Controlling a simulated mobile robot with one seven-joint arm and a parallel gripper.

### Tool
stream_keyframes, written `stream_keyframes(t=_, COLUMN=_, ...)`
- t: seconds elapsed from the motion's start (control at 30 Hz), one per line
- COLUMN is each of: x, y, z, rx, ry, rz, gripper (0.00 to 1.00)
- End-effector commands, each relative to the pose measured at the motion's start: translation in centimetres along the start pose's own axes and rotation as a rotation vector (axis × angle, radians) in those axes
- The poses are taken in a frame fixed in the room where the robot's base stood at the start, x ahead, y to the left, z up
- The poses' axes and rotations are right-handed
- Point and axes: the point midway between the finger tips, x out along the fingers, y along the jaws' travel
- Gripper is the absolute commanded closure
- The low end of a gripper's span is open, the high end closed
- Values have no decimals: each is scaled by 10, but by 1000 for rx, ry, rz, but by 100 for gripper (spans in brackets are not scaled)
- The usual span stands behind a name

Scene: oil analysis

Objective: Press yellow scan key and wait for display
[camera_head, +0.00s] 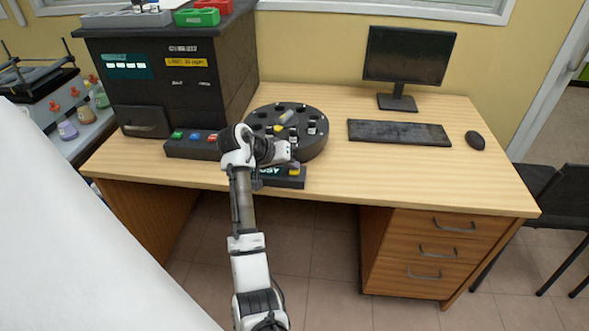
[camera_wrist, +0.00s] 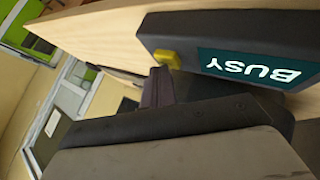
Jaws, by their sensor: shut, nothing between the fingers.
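A small dark scan device sits at the front edge of the desk, partly hidden by my arm in the head view. Its teal display (camera_wrist: 254,67) reads BUSY in the wrist view. Its yellow scan key (camera_wrist: 167,58) is beside the display, and it also shows in the head view (camera_head: 294,168). My gripper (camera_wrist: 160,76) is shut and empty, with its fingertips right at the yellow key. I cannot tell whether they press it or only stand close. In the head view my gripper (camera_head: 290,157) is just above the device.
A round black carousel (camera_head: 312,150) with several vials stands just behind my gripper. A dark analyser (camera_head: 165,85) with a row of coloured buttons (camera_head: 195,137) is to the left. A keyboard (camera_head: 398,132), monitor (camera_head: 408,55) and mouse (camera_head: 475,140) are to the right. The desk's front right is clear.

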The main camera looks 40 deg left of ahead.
Motion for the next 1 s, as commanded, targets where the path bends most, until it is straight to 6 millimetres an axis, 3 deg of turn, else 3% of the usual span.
stream_keyframes(t=0.43, x=1, y=-1, z=1, rx=-1, ry=-2, rz=0, gripper=100)
stream_keyframes(t=1.0, x=-11, y=8, z=-8, rx=-1, ry=-1, rz=1, gripper=100)
